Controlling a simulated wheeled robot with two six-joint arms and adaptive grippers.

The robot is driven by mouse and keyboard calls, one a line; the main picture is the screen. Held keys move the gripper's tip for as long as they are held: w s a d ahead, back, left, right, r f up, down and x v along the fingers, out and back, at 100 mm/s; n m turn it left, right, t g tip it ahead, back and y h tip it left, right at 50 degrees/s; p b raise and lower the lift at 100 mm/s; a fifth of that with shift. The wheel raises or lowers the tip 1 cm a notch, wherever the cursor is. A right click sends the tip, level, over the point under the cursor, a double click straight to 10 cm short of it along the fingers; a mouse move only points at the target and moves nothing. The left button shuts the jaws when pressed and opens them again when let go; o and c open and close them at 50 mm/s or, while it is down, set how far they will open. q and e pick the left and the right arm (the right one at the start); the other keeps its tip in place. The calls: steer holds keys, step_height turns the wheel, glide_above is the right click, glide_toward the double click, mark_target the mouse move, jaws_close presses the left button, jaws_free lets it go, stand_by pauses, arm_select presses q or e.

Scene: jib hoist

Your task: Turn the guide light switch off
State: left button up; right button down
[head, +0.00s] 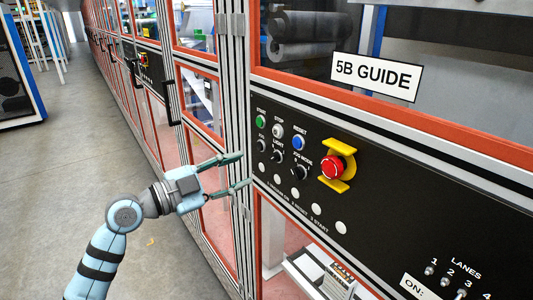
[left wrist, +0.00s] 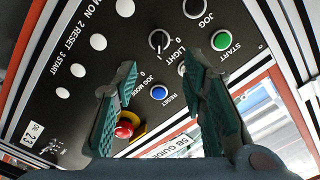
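The guide light switch is a small black rotary knob (head: 277,156) under the word LIGHT on the black 5B GUIDE panel (head: 450,216). It also shows in the left wrist view as a black knob (left wrist: 158,42) at upper middle, beside its label. I cannot tell its setting for sure. My left gripper (head: 244,170) is open and empty, to the left of the knob in the head view and apart from it. In the left wrist view its two fingers (left wrist: 167,82) stand apart, with the knob seen beyond the gap between them. My right gripper is not in view.
Green START (head: 261,121), white STOP (head: 278,131) and blue RESET (head: 299,143) buttons surround the knob. The JOG MODE knob (head: 302,172) and red emergency stop (head: 332,168) with yellow guard are to the right. A metal frame post (head: 232,100) stands left of the panel.

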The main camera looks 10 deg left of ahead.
mark_target(272, 159)
arm_select(q)
steer(key=p+x, duration=0.1)
steer(key=x, duration=0.8)
steer(key=shift+s+d+r, duration=0.1)
steer(key=shift+s+d, duration=0.05)
steer(key=shift+c, duration=0.2)
jaws_close()
